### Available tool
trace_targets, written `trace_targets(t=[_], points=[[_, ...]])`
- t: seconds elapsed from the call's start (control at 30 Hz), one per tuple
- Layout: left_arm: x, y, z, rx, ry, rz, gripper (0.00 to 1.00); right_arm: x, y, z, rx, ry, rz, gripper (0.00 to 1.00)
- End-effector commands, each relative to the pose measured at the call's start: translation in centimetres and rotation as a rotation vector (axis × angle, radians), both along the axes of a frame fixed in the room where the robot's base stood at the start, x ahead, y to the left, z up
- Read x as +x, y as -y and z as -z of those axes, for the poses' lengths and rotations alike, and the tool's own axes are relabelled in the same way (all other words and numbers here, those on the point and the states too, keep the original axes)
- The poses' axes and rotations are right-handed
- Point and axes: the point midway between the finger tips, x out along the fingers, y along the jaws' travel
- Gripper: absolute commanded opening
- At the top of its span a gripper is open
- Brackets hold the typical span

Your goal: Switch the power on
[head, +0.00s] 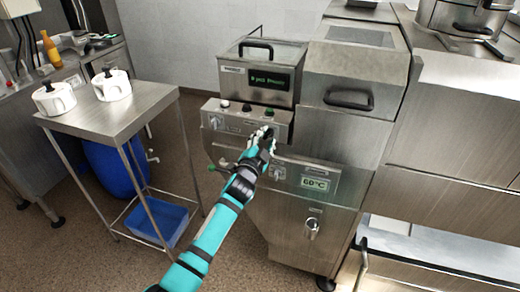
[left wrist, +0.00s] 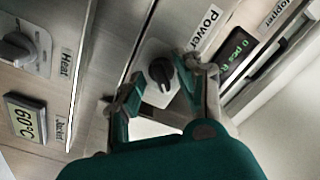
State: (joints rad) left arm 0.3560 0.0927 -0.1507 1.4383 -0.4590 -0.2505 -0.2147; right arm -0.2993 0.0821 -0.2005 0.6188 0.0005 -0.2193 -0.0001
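My left gripper (left wrist: 165,98) is open, one finger on each side below the knob. I cannot tell whether either finger touches it. In the head view my left gripper (head: 262,140) is at the upper control panel (head: 240,112) of the steel machine and covers part of it. My right gripper is not in view.
A "Heat" knob (left wrist: 14,49) and a 60°C display (left wrist: 27,117) sit on the lower panel. A hopper box (head: 262,70) with a green-text display stands above. A steel side table (head: 130,115) with two white pots (head: 112,86) stands left.

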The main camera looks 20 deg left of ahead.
Motion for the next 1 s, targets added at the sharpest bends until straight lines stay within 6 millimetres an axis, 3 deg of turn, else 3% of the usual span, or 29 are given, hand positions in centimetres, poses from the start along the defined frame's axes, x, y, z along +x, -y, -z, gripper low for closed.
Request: trace_targets(t=[0.3, 0.5, 0.7, 1.0], points=[[-6.6, 0.0, 0.2, 0.001, -0.003, 0.001, 0.36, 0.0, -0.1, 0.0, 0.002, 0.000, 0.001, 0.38], [-9.8, 0.0, 0.1, 0.001, -0.001, 0.001, 0.36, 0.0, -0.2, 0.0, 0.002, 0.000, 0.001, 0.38], [-11.1, 0.0, 0.0, 0.001, -0.001, 0.001, 0.36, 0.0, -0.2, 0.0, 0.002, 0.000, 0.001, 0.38], [-11.1, 0.0, 0.0, 0.001, -0.001, 0.001, 0.36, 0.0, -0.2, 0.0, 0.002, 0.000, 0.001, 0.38]])
